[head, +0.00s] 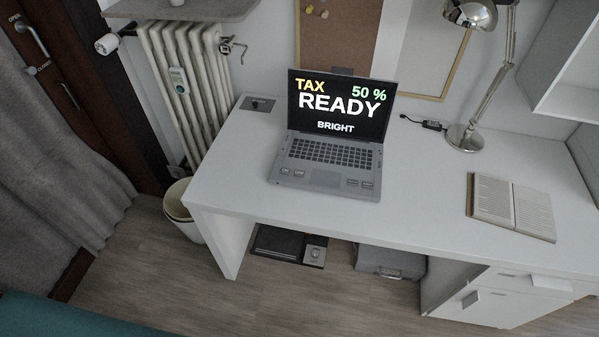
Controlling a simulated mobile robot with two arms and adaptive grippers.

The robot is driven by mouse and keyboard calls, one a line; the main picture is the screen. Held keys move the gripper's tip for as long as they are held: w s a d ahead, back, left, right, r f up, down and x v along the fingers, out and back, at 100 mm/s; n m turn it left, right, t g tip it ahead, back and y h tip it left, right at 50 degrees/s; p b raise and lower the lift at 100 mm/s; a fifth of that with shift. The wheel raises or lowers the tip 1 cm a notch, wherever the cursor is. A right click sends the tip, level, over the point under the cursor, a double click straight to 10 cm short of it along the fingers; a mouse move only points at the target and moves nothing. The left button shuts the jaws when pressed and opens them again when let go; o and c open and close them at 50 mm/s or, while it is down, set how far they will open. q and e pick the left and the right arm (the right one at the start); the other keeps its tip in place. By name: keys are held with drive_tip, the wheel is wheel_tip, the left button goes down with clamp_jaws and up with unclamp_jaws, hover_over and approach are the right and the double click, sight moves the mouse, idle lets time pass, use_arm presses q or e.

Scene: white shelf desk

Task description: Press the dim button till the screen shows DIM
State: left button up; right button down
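An open grey laptop (325,163) stands on the white desk (420,190) in the head view. Its screen (340,106) shows TAX, 50 %, READY and, at the bottom, BRIGHT. Below the keyboard (330,153), a pair of small keys (292,172) sits on the left of the palm rest and another pair (359,183) on the right. Their labels are too small to read, so I cannot tell which one is the dim button. Neither of my grippers is in view.
A lamp (467,138) and an open book (511,206) stand right of the laptop. A small dark plate (258,104) lies at the desk's back left corner. A radiator (190,85) and a bin (183,208) are left. The desk top before the laptop is clear.

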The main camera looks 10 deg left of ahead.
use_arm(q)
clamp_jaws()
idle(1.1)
